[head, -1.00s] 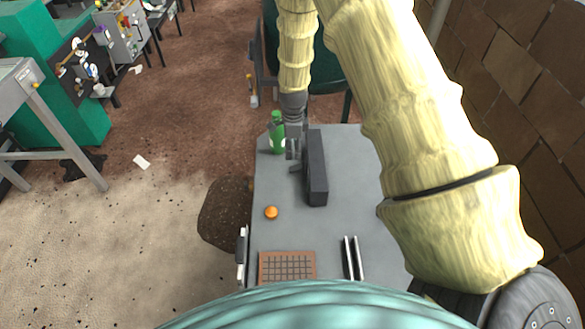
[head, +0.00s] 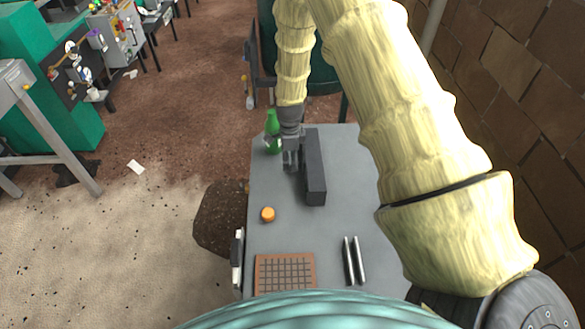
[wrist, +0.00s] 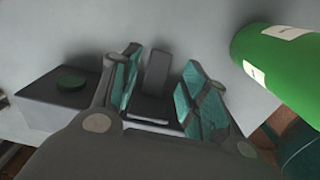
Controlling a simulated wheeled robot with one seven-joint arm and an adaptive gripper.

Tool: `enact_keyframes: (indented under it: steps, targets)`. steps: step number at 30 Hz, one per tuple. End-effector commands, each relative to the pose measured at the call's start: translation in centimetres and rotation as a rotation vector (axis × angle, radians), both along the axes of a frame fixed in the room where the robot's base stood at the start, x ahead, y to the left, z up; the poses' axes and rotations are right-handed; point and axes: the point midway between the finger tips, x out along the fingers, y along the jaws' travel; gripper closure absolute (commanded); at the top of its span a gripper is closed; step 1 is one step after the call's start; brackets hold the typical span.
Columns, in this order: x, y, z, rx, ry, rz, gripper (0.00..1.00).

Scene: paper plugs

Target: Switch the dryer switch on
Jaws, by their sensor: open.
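A long dark box (head: 315,170) lies on the grey table, just right of my gripper (head: 290,160) in the head view. No part of it is clearly labelled as the dryer switch. In the wrist view my gripper (wrist: 160,70) is open, its two teal-padded fingers apart. A dark grey upright tab (wrist: 157,72) shows between the fingers; I cannot tell whether they touch it. A grey box with a dark green round top (wrist: 72,82) stands left of the fingers in the wrist view. My gripper hides the box's near-left side in the head view.
A green bottle (head: 272,132) stands close to the left of my gripper and fills the right of the wrist view (wrist: 285,65). An orange knob (head: 268,214), a brown grid panel (head: 285,258) and two metal bars (head: 354,260) lie nearer. The table's middle (head: 290,230) is clear.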

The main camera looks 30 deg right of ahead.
Motion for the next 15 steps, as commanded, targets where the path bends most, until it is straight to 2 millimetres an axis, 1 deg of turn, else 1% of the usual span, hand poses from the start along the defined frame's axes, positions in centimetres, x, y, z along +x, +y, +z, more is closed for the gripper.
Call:
enact_keyframes:
  steps: [8,15]
  targets:
    - [0.0,-0.01,-0.03,0.0,0.0,0.0,0.55]
    - [0.0,0.0,-0.65,0.0,0.0,0.0,0.55]
